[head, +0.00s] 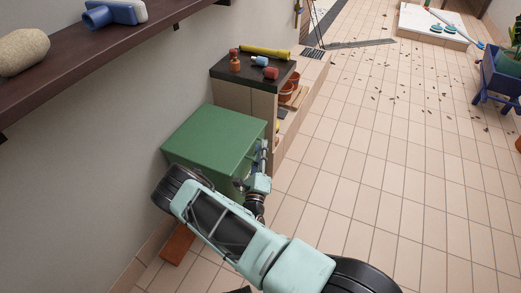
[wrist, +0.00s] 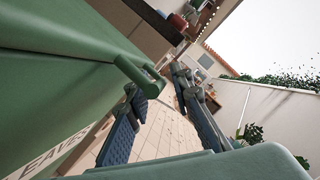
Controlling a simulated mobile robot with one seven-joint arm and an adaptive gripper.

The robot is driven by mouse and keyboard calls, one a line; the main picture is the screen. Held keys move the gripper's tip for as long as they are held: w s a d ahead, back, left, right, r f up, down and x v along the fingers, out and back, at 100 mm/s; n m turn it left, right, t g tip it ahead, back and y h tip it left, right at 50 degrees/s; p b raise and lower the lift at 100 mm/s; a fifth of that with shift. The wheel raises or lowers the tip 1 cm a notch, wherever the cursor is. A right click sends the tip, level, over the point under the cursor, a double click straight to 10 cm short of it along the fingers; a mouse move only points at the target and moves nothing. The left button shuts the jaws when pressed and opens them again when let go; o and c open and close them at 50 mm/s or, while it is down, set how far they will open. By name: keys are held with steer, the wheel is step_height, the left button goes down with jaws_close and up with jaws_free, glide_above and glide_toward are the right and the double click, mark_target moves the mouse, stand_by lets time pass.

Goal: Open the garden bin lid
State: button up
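The green garden bin (head: 205,178) stands against the wall in the head view, with its flat lid (head: 213,137) down. The lid also fills the upper left of the wrist view (wrist: 50,50). A green handle (wrist: 140,76) sticks out from the lid's front edge. My gripper (head: 262,150) is at the bin's front right side. In the wrist view my gripper (wrist: 160,86) has its two blue-padded fingers spread apart. One finger tip is close to the handle; I cannot tell whether they touch. My arm hides part of the bin front in the head view.
A dark-topped counter (head: 228,71) with small bottles and a yellow roll stands just behind the bin. A wooden shelf (head: 85,50) juts from the wall at left. The tiled floor (head: 360,160) to the right is open. A blue planter (head: 500,85) stands far right.

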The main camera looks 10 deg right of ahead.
jaws_close()
steer(key=shift+r+p, duration=0.5)
steer(key=shift+r, duration=0.1)
steer(key=w+a+r+n+g+y+p, duration=0.1)
steer(key=w+a+r+n+p, duration=0.15)
steer(key=r+p, duration=0.65)
steer(key=w+a+r+n+g+y+p, duration=0.1)
steer(key=w+a+r+n+p, duration=0.2)
steer(key=r+p, duration=0.65)
steer(key=w+a+r+n, duration=0.1)
steer(key=w+a+r, duration=0.4)
steer(key=a+r, duration=0.2)
steer(key=w+a+r+n+b, duration=0.1)
steer(key=w+a+r, duration=0.5)
steer(key=a, duration=0.5)
steer(key=shift+w+r+n+g, duration=0.3)
steer(key=shift+r+n, duration=0.05)
steer(key=shift+r, duration=0.15)
